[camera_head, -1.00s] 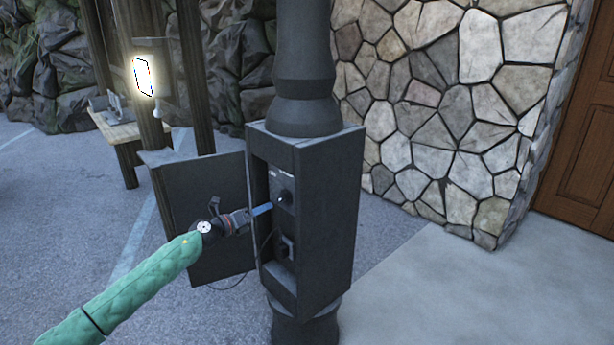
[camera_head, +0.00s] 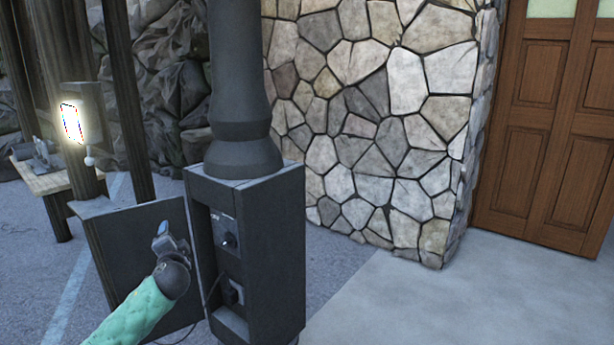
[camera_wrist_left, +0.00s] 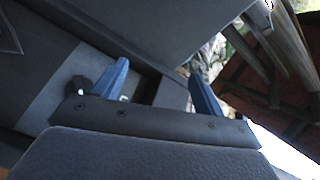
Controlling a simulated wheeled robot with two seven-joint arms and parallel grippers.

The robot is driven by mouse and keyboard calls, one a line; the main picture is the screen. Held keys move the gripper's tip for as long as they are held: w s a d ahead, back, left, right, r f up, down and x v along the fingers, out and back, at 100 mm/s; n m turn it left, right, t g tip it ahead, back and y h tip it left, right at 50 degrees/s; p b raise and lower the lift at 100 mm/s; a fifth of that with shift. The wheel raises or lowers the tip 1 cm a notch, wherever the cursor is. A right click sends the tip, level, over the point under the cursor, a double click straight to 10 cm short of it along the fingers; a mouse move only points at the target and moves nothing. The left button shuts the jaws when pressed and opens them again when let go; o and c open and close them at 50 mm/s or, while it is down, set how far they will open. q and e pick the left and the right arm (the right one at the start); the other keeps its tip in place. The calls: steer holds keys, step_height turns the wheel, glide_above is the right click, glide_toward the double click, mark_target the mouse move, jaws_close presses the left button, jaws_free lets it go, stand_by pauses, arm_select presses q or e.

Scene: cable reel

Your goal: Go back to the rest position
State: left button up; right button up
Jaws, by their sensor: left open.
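My left gripper (camera_head: 163,236) is in front of the open door (camera_head: 140,225) of the dark box (camera_head: 275,245), left of the box's opening. Its blue fingers are apart and empty; they also show in the left wrist view (camera_wrist_left: 155,92), with dark flat panels beyond them. Inside the box are a panel with a black knob (camera_head: 229,242) and a socket with a plug (camera_head: 233,292) below it. A thin dark cable runs from the plug out past the door's lower edge. My right gripper is not seen.
A stone wall (camera_head: 385,140) and a wooden door (camera_head: 545,130) stand behind on the right. Pavement at the right is clear.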

arm_select(q)
steer(key=s+d+f+n+g+h+p, duration=0.2)
steer(key=s+d+f, duration=0.6)
steer(key=s, duration=1)
steer(key=s+d+f+n+g+h+p, duration=0.2)
steer(key=s+d+f+g, duration=0.5)
steer(key=s, duration=1.1)
steer(key=s+d+f+n+g+h+p, duration=0.2)
steer(key=s+d+f, duration=0.7)
steer(key=s, duration=1)
step_height(320, 180, down, 4)
steer(key=g+h, duration=0.2)
steer(key=g, duration=0.1)
steer(key=shift+r+n+p, duration=0.2)
steer(key=shift+n+p, duration=0.15)
steer(key=shift+n, duration=0.05)
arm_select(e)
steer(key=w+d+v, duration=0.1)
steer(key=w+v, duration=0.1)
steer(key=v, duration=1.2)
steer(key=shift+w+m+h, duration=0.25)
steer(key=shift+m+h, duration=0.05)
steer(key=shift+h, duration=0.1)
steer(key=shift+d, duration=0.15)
